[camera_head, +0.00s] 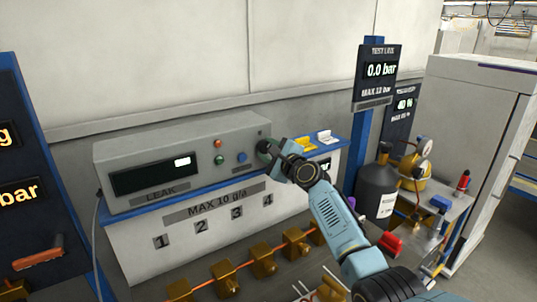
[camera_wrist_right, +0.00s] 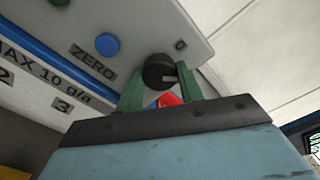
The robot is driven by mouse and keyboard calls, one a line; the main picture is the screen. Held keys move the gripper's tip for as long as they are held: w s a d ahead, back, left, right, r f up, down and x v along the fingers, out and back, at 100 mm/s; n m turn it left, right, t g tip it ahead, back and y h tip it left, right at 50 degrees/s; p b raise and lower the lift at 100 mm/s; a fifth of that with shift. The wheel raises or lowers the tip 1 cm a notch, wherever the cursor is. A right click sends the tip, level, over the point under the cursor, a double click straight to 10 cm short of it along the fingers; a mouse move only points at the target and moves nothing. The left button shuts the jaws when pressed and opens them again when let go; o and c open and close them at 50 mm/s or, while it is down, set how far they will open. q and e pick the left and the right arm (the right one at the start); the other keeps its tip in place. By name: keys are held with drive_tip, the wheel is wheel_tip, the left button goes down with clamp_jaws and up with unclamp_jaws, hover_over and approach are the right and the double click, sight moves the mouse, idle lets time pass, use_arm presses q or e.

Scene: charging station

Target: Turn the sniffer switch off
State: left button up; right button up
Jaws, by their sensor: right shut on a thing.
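The sniffer switch is a round black knob (camera_wrist_right: 157,70) with a light mark, on the grey front panel of the leak unit (camera_head: 180,140). A "0" is printed near it, and a blue button marked ZERO sits beside it. My right gripper (camera_head: 268,149) reaches the right end of the panel in the head view and covers most of the knob there. In the right wrist view its two green fingers (camera_wrist_right: 160,88) are closed around the knob. A small red part (camera_wrist_right: 168,99) shows between the fingers. My left gripper is not in view.
Below the unit is a white panel (camera_head: 130,255) numbered 1 to 4, with several brass fittings (camera_head: 262,260) in front. A blue post with a pressure display (camera_head: 378,72) stands to the right. A dark bottle (camera_head: 376,188) and a side table with tools are beyond my right arm.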

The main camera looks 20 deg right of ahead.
drive_tip(key=n+b, duration=0.2)
drive_tip(key=n, duration=0.3)
drive_tip(key=shift+f+n, duration=0.15)
drive_tip(key=shift+n, duration=0.15)
drive_tip(key=shift+n+b, duration=1)
drive_tip(key=shift+n, duration=0.8)
drive_tip(key=o, duration=1)
drive_tip(key=shift+s, duration=0.1)
drive_tip(key=shift+s+d, duration=0.2)
drive_tip(key=shift+s, duration=0.4)
drive_tip(key=v, duration=1.2)
drive_tip(key=shift+r, duration=0.2)
